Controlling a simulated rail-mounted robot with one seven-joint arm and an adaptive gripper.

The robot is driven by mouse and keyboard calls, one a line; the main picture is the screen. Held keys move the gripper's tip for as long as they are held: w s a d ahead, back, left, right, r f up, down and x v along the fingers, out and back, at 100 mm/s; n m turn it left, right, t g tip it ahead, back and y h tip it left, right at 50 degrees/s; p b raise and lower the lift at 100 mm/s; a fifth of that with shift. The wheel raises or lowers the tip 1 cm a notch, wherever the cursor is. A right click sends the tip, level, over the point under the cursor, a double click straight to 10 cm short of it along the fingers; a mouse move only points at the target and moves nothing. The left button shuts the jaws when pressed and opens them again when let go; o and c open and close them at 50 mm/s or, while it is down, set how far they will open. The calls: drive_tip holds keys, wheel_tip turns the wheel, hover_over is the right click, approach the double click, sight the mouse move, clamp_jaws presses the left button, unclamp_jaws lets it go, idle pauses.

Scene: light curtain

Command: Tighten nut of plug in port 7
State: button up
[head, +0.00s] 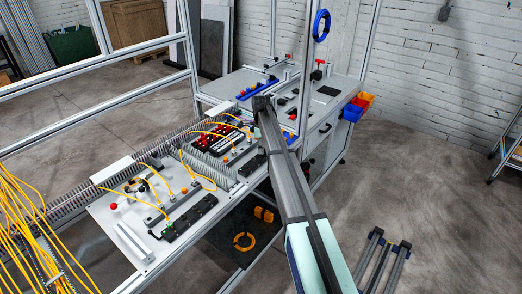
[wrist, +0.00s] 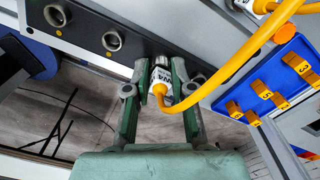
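In the wrist view, a black port strip (wrist: 112,38) has round metal ports, two of them bare at left. A plug (wrist: 161,78) with a white label and a yellow cable (wrist: 235,66) meets the strip, with its metal nut (wrist: 160,61) at the strip's edge. My gripper (wrist: 160,72) has its two green fingers on either side of the plug, close to the nut. I cannot tell whether the fingers touch it. Port numbers are not readable. In the head view, my arm hides the gripper and plug.
Another plug with a yellow cable (wrist: 262,5) is at top right in the wrist view. A blue holder (wrist: 268,84) with several yellow tags is at right. In the head view, workbench boards (head: 128,212) carry looping yellow cables.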

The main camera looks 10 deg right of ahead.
drive_tip(key=shift+m, duration=0.3)
drive_tip(key=m, duration=0.5)
drive_tip(key=shift+f+m+p, duration=0.1)
drive_tip(key=shift+m+p, duration=0.25)
drive_tip(key=shift+m, duration=0.05)
drive_tip(key=m, duration=0.6)
drive_tip(key=shift+f, duration=0.1)
drive_tip(key=o, duration=0.9)
drive_tip(key=shift+c, duration=0.2)
drive_tip(key=shift+r+p, duration=1.7)
drive_tip(key=shift+r, duration=1.9)
drive_tip(key=shift+a, duration=0.1)
drive_tip(key=shift+c, duration=0.2)
